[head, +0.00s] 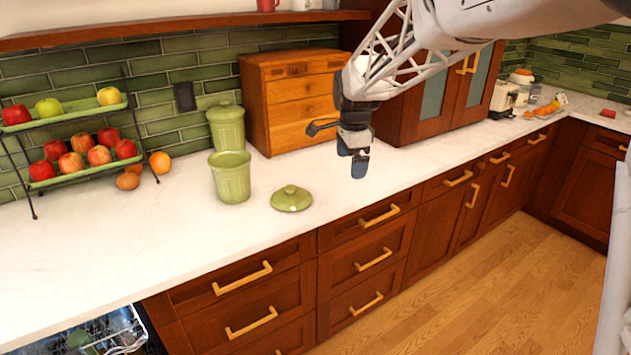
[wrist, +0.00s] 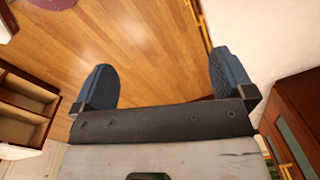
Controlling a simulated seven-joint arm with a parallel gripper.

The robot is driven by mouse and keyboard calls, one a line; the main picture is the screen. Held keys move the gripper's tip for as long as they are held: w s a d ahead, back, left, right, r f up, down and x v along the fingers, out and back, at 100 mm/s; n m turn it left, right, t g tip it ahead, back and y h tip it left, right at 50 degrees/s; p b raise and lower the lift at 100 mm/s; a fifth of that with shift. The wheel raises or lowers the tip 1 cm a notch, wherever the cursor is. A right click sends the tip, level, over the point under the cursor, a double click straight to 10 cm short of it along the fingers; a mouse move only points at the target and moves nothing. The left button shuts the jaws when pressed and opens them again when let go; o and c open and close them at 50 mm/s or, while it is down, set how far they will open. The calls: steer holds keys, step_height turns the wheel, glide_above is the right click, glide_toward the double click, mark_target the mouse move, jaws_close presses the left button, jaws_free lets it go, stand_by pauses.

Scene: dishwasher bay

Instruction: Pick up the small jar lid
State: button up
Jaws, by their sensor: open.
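A small round green lid (head: 291,198) with a knob on top lies on the white counter. An open green jar (head: 231,177) stands just left of it, upright and without a lid. My gripper (head: 356,165) is above the counter, to the right of the lid and higher in the head view, clear of it. In the wrist view my gripper (wrist: 165,85) shows its two blue fingers wide apart with nothing between them. The lid and the jar are not in the wrist view, which shows wooden floor and cabinets.
A lidded green jar (head: 226,127) stands behind the open one, beside a wooden drawer box (head: 292,100). A two-tier fruit rack (head: 75,135) is at the left. An open dishwasher (head: 105,335) is below the counter at bottom left. The counter around the lid is clear.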

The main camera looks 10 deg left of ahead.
steer(key=w+a+f+m, duration=0.3)
steer(key=w+a+f, duration=0.35)
steer(key=a, duration=0.45)
steer(key=m, duration=0.2)
glide_above(291, 187)
steer(key=shift+g, duration=0.4)
step_height(291, 187, down, 5)
steer(key=shift+s+d, duration=0.1)
steer(key=shift+f, duration=1.25)
steer(key=shift+f, duration=0.1)
steer(key=shift+f, duration=2.5)
steer(key=shift+c, duration=0.3)
